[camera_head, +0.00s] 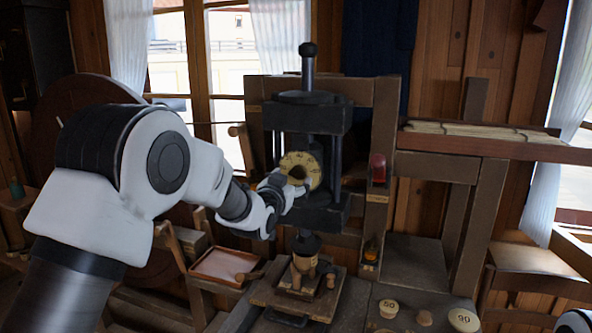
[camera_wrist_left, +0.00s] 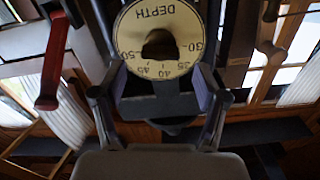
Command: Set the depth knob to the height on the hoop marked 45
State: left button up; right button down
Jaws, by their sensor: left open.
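The depth dial (camera_head: 313,163) is a cream disc with dark numbers on the front of a black press. In the left wrist view the dial (camera_wrist_left: 127,28) appears upside down, with "DEPTH" and numbers around its rim. A dark knob or opening (camera_wrist_left: 160,45) is at its middle; its exact setting is unclear. My left gripper (camera_head: 299,189) is at the dial's lower front. In the wrist view my open left gripper (camera_wrist_left: 160,82) has one finger either side of the dial's lower part; contact cannot be told. My right gripper is out of view. I cannot identify a hoop marked 45.
Round pieces marked 50 (camera_head: 389,308) and 90 (camera_head: 463,320) stand at lower right. A reddish tray (camera_head: 222,265) is lower left.

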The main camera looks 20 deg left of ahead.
aim_at(296, 175)
pick_arm(q)
jog(key=w+p, duration=0.1)
jog(key=w, duration=0.3)
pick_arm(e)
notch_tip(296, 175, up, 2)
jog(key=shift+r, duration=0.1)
pick_arm(q)
jog(key=shift+f, duration=0.1)
jog(key=c, duration=1.2)
jog(key=shift+o, duration=0.2)
